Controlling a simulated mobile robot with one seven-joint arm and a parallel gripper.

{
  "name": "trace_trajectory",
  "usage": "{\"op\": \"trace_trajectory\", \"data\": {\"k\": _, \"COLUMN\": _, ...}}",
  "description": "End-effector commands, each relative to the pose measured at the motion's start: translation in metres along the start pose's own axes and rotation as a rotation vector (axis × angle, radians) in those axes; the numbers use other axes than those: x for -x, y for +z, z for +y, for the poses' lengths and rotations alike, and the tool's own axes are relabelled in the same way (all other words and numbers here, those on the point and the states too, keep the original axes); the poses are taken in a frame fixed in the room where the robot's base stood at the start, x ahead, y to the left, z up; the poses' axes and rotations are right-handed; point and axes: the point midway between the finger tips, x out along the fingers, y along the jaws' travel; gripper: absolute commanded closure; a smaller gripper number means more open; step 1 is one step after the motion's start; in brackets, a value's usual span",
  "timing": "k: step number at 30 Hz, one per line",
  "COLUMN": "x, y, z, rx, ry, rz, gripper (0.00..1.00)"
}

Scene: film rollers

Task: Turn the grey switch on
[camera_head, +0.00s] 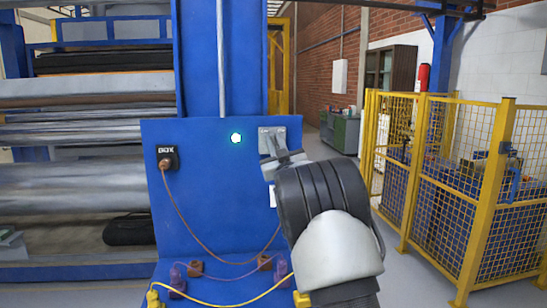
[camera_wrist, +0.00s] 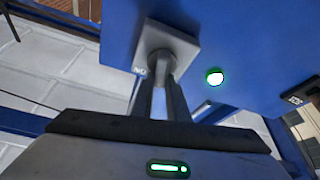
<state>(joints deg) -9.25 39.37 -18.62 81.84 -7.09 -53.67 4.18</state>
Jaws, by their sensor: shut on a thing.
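The grey switch (camera_head: 265,136) is a light grey plate on the upright blue panel (camera_head: 205,195), near its upper right corner. In the wrist view the switch (camera_wrist: 183,42) shows a square plate, with its middle part between the fingers. My gripper (camera_head: 280,158) reaches it from the lower right in the head view. In the wrist view my gripper (camera_wrist: 158,72) is shut on the switch, its two dark fingers close together. The switch's lever is largely hidden by the fingertips, so its exact position is unclear. A round light (camera_head: 236,138) glows white-green left of the switch; it also glows in the wrist view (camera_wrist: 215,77).
A black socket box (camera_head: 167,158) with an orange cable sits on the panel's left. Purple, brown and yellow plugs (camera_head: 196,268) with cables lie on the ledge below. Large rollers (camera_head: 80,190) stand at left. A yellow mesh fence (camera_head: 455,170) stands at right, with open floor before it.

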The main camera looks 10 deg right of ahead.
Motion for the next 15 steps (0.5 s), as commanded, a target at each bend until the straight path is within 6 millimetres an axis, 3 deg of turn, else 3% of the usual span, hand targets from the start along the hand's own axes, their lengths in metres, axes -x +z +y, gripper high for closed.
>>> {"op": "trace_trajectory", "data": {"k": 15, "x": 0.0018, "y": 0.0041, "z": 0.0029, "rx": -0.455, "ry": 0.187, "rz": 0.002, "gripper": 1.00}}
